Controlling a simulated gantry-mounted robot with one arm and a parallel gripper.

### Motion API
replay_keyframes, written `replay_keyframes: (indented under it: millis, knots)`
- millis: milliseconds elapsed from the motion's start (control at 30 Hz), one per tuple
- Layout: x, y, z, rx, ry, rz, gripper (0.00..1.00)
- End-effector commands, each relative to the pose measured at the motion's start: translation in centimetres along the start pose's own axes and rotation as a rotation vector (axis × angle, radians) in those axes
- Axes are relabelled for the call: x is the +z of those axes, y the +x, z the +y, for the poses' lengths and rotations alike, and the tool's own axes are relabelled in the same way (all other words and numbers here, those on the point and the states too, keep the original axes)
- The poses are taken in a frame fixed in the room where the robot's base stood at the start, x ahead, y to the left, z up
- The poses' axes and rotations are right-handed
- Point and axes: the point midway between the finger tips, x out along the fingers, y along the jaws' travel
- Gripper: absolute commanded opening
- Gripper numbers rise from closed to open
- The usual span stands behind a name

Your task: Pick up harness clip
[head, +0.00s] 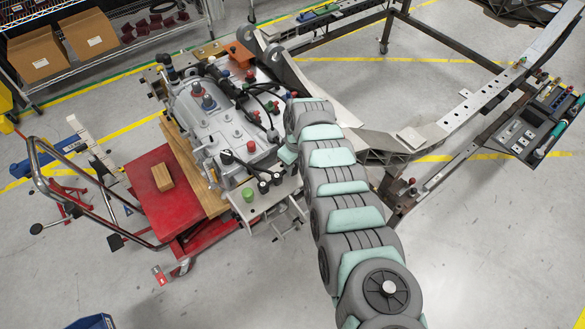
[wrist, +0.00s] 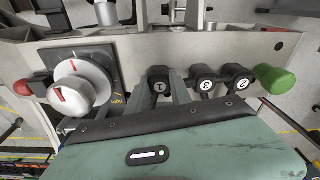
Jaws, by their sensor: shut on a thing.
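Several black harness clips with round white labels sit in a row on the front of a grey panel in the wrist view. My gripper (wrist: 160,86) has its grey fingers at the leftmost clip (wrist: 158,78) and is shut on it. Two similar clips (wrist: 205,76) and (wrist: 239,77) stand just to its right, clear of the fingers. In the head view two of the black clips (head: 264,186) show at the front edge of the chassis unit. There my gripper and the held clip are hidden or too small to make out beside my arm.
A dial with a red mark (wrist: 72,90) stands left of the clips, and a green knob (wrist: 276,80) stands to their right. The grey chassis unit (head: 225,130) rests on a red lift cart (head: 150,180). A metal frame (head: 460,115) is on the right.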

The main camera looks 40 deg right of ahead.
Motion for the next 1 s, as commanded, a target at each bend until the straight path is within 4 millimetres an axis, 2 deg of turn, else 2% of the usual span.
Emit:
replay_keyframes:
  millis: [400,567,667,767,1000]
  knots:
    - [0.0,-0.1,0.0,0.000,0.000,0.000,0.00]
    - [-0.1,-0.8,0.1,0.001,0.001,0.001,0.00]
    - [-0.2,-2.0,0.2,0.002,0.002,0.002,0.00]
    - [-0.4,-4.2,0.4,0.006,0.002,0.004,0.00]
    - [-1.5,-11.4,0.4,0.009,-0.001,0.006,0.00]
